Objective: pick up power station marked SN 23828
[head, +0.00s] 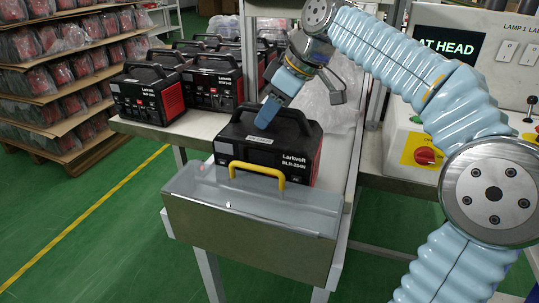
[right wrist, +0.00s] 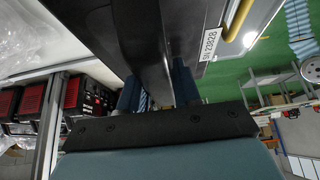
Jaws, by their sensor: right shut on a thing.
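A black power station with red sides (head: 262,156), lettered "Larkvolt BLR-254H", stands upright at the near end of the table in the head view. My right gripper (head: 268,112) comes down on its top handle and is shut on it. In the right wrist view, the two fingers of my right gripper (right wrist: 158,92) sit on either side of the dark handle (right wrist: 150,40). A white label (right wrist: 210,44) reading SN 23828 shows there beside the yellow handle. I cannot tell whether the station is lifted clear of its support. My left gripper is not in view.
Several similar black and red stations (head: 150,92) stand behind on the table. A grey clear-topped box (head: 250,222) with a yellow handle (head: 257,170) is directly in front. A control panel with a red knob (head: 425,156) is at right. Loaded shelves (head: 60,80) stand left.

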